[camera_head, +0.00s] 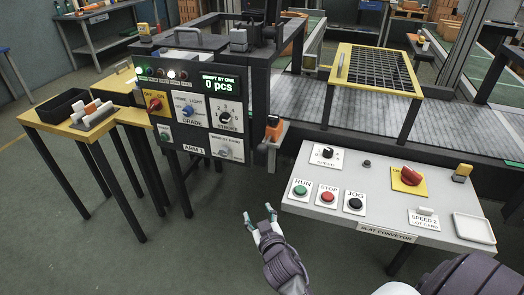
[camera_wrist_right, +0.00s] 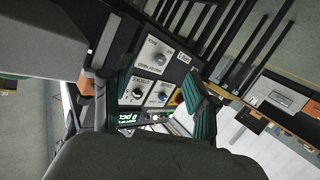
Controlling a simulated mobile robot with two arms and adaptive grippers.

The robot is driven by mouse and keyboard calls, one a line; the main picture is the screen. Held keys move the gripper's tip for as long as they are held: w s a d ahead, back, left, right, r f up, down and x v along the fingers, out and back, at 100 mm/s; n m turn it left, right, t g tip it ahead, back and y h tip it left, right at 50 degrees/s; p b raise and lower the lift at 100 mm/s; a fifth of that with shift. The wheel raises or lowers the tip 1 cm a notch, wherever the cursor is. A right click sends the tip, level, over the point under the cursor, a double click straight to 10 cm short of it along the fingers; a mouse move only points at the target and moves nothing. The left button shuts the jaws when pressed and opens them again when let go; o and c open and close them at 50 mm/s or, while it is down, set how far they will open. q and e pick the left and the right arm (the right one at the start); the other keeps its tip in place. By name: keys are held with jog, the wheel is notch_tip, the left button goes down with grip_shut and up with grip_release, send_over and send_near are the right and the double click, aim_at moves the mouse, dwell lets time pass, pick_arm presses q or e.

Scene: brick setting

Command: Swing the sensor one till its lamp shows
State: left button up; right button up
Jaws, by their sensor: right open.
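An orange-and-black device (camera_head: 273,126), which looks like a sensor, sits on a bracket at the right edge of the dark control panel (camera_head: 203,143). I cannot make out a lit lamp on it. The panel has small indicator lamps (camera_head: 160,73) along its top left and a green display reading 0 pcs (camera_head: 220,83). My right gripper (camera_head: 257,211) is open and empty, below the device and apart from it. In the right wrist view its two fingers (camera_wrist_right: 165,95) stand apart, with the panel's knobs (camera_wrist_right: 150,92) visible between them. My left gripper is not in view.
A slat conveyor (camera_head: 345,112) runs behind, with a yellow-framed grid guard (camera_head: 378,72) over it. A grey slat conveyor console (camera_head: 330,205) with buttons and a red switch stands at the right. A yellow table (camera_head: 60,125) stands left. Open floor lies below the panel.

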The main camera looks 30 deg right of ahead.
aim_at(263, 152)
jog(key=d+r+m+t+h, duration=0.2)
jog(key=d+r+h, duration=0.15)
jog(key=r, duration=0.95)
jog(key=shift+y, duration=0.35)
jog(key=p+x, duration=0.1)
jog(key=x, duration=1.2)
jog(key=shift+w+d, duration=0.2)
jog(key=shift+w, duration=0.05)
jog(key=shift+c, duration=0.3)
